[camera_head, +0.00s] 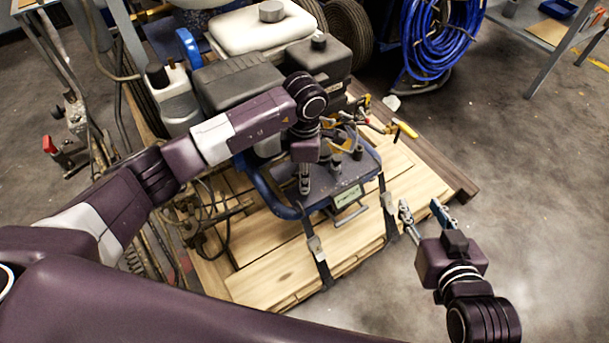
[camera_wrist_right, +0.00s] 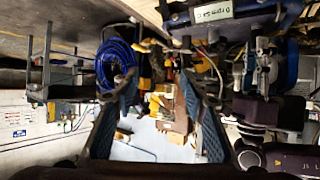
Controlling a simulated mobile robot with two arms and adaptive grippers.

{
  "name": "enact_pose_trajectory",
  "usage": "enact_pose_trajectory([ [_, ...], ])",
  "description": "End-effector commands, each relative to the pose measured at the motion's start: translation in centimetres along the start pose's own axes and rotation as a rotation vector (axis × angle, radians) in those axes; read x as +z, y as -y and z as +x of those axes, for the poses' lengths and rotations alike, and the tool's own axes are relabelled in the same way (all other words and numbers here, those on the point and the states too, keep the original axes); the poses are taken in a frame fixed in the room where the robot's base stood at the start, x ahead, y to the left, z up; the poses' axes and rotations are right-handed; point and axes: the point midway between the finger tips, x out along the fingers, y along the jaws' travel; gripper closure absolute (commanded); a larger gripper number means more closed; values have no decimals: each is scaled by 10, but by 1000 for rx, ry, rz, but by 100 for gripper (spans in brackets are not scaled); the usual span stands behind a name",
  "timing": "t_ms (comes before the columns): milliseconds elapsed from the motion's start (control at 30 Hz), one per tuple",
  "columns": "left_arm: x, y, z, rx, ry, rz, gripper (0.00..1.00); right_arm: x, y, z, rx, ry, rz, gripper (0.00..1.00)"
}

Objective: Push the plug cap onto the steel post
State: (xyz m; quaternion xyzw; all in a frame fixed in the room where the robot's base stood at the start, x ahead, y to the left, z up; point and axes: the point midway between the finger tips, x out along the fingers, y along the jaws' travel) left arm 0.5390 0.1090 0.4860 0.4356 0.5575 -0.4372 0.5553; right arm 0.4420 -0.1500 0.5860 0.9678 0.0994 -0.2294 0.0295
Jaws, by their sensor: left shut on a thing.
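My left gripper (camera_head: 305,190) points straight down over the left part of the blue machine deck (camera_head: 322,200). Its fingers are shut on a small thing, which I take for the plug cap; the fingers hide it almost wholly. The steel post cannot be made out for sure; small dark upright parts (camera_head: 336,163) stand on the deck just right of the left gripper. My right gripper (camera_head: 422,210) is open and empty, to the right of the pallet. Its two spread fingers also show in the right wrist view (camera_wrist_right: 160,105), with nothing between them.
The striper machine stands on a wooden pallet (camera_head: 265,275), held by dark straps with buckles (camera_head: 317,248). A white tank (camera_head: 262,28) and yellow-handled valves (camera_head: 404,130) are behind the deck. A blue hose coil (camera_head: 440,40) hangs at the back. The floor at right is clear.

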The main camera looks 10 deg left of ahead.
Motion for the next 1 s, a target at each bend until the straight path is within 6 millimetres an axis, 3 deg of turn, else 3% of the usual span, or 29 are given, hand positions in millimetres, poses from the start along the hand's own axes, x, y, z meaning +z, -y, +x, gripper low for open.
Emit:
enact_pose_trajectory([
  [433,0,0,4,0,-1,0,100,-11,1,2,-2,-47,-1,60],
  [467,0,0,4,0,-1,0,81,-12,1,2,-3,-50,-1,60],
  [633,0,0,3,0,-1,0,62,-13,1,2,-3,-53,-2,60],
  [833,0,0,3,0,0,0,61,-12,1,2,-3,-50,-2,60],
  [1000,0,0,3,0,0,0,50,-12,1,2,-3,-47,-2,60],
])
